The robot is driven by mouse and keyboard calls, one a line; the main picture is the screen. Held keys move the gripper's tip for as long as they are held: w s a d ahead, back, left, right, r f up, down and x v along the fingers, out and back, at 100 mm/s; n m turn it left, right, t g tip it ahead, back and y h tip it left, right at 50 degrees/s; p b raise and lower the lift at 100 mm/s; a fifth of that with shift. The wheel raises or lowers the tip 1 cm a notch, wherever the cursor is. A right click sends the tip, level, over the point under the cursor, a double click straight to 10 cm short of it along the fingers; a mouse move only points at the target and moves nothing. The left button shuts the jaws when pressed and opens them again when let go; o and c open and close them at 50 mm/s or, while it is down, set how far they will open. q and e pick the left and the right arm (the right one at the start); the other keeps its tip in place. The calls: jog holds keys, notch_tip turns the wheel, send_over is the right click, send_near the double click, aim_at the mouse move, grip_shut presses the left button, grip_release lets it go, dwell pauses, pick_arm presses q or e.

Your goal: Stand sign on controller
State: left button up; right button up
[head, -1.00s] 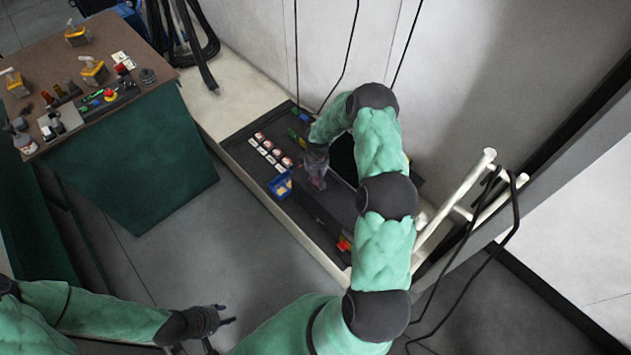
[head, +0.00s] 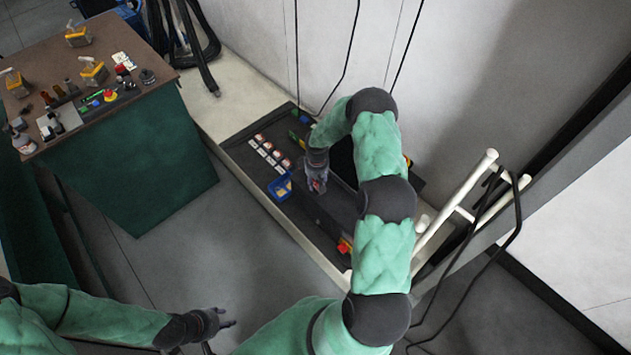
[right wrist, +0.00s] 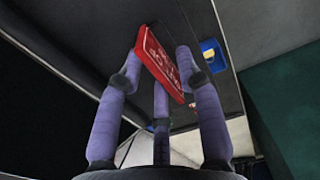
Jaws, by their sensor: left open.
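A red sign (right wrist: 160,70) with white lettering is between the fingertips of my right gripper (right wrist: 158,72), tilted in the right wrist view. In the head view my right gripper (head: 316,186) is over the dark mat, right of the blue bin, with a bit of red at its fingertips. A black box (head: 342,155), partly hidden behind my right arm, stands near the wall; I cannot tell whether it is the controller. My left gripper (head: 222,324) is open and empty over the floor at the lower left.
The dark mat (head: 240,152) lies on a pale bench and carries white labelled items (head: 268,150), a blue bin (head: 281,187) and a red-orange item (head: 345,246). A green cabinet (head: 140,165) with tools stands left. White rails (head: 455,205) and a cable stand right.

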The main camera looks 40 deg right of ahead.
notch_tip(320, 180, up, 12)
jog(key=p, duration=0.5)
jog(key=s+a+f+m+y, duration=0.1)
jog(key=s+a+f+y, duration=0.2)
jog(key=a, duration=0.8)
jog(key=s+a+f, duration=0.3)
jog(key=s+a, duration=0.2)
jog(key=a, duration=0.6)
jog(key=s+a+m+y, duration=0.1)
jog(key=s+a+m, duration=0.1)
jog(key=s+a, duration=0.8)
jog(key=s, duration=0.3)
jog(key=shift+s+f, duration=0.25)
jog(key=shift+s, duration=0.15)
